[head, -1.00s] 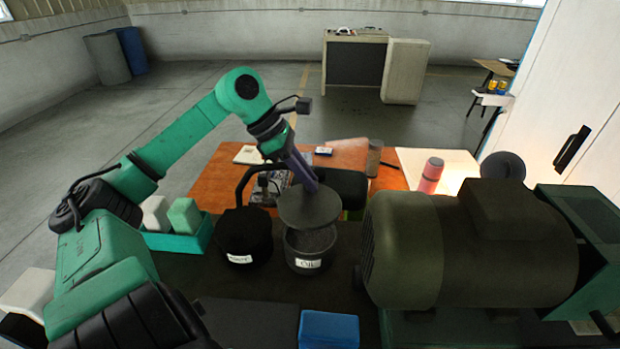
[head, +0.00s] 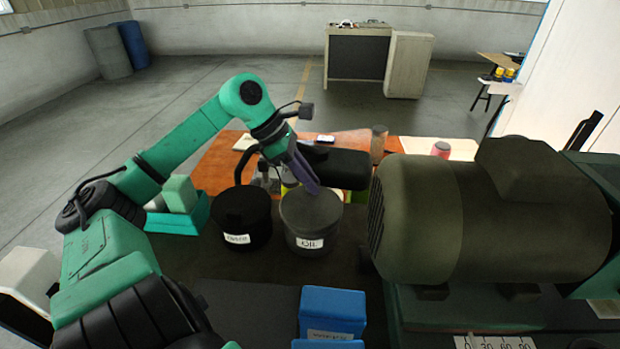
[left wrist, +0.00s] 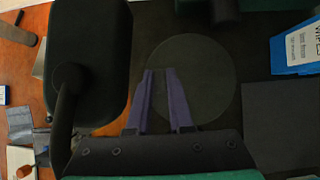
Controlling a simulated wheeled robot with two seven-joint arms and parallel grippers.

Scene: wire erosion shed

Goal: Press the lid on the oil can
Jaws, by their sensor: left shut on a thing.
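The oil can (head: 312,237) is a dark round pot with a white "OIL" label, standing on the dark bench. The lid (head: 296,207) is a dark grey disc lying over its mouth, so the inside is hidden. I cannot tell whether it is fully seated. In the left wrist view the lid (left wrist: 212,80) is a round disc under the purple fingers (left wrist: 160,73). Its grip point is hidden between the fingertips. My right gripper is not in view.
A large motor (head: 430,220) stands close on the right. Blue boxes (head: 333,308) are in front, and a teal tray (head: 180,220) is at the left.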

